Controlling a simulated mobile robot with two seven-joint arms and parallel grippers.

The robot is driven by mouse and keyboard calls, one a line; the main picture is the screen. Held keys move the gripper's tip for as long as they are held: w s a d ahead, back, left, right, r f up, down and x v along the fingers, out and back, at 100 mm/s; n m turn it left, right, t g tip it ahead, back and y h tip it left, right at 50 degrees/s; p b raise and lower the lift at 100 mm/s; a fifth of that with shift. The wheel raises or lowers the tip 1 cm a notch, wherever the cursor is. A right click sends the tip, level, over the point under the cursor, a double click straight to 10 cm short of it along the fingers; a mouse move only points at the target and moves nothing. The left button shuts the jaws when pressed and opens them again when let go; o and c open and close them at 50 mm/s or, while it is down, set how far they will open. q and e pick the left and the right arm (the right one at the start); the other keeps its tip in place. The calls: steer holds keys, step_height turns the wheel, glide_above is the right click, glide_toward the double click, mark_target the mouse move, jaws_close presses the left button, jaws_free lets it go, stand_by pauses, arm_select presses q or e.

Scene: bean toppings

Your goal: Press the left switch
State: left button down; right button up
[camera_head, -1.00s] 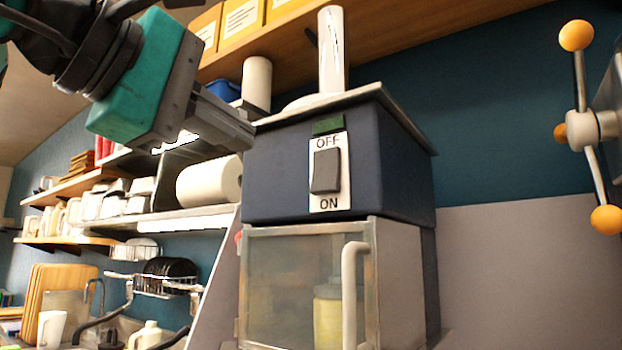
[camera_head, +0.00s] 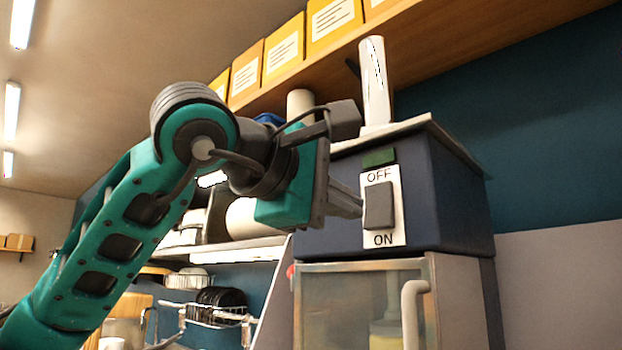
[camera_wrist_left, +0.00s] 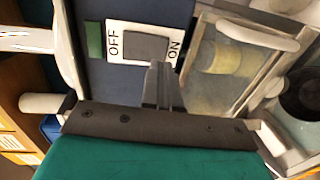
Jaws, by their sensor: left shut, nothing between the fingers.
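The switch is a dark grey rocker (camera_head: 379,206) on a white plate marked OFF at the top and ON at the bottom. It is on the front of a dark blue machine (camera_head: 445,195), under a small green block. My left gripper (camera_head: 358,208) is shut and empty, its fingertips just left of the rocker in the head view. In the left wrist view the shut fingers (camera_wrist_left: 160,72) overlap the lower part of the rocker (camera_wrist_left: 143,47), near the ON end. I cannot tell whether they touch it. My right gripper is not in view.
Below the switch is a glass-doored compartment with a pale handle (camera_head: 412,312) and a yellowish container inside (camera_wrist_left: 228,58). A white tube (camera_head: 374,82) stands on top of the machine. Shelves and a dish rack (camera_head: 215,310) are behind my left arm.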

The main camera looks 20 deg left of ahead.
mark_target(376, 220)
arm_select(q)
steer(key=x, duration=0.4)
steer(key=shift+p, duration=0.3)
steer(key=shift+w+d+f+b, duration=0.15)
steer(key=shift+f+b, duration=0.2)
steer(key=shift+b, duration=0.3)
steer(key=shift+w+t, duration=0.1)
steer(key=shift+t, duration=0.3)
steer(key=shift+r, duration=0.2)
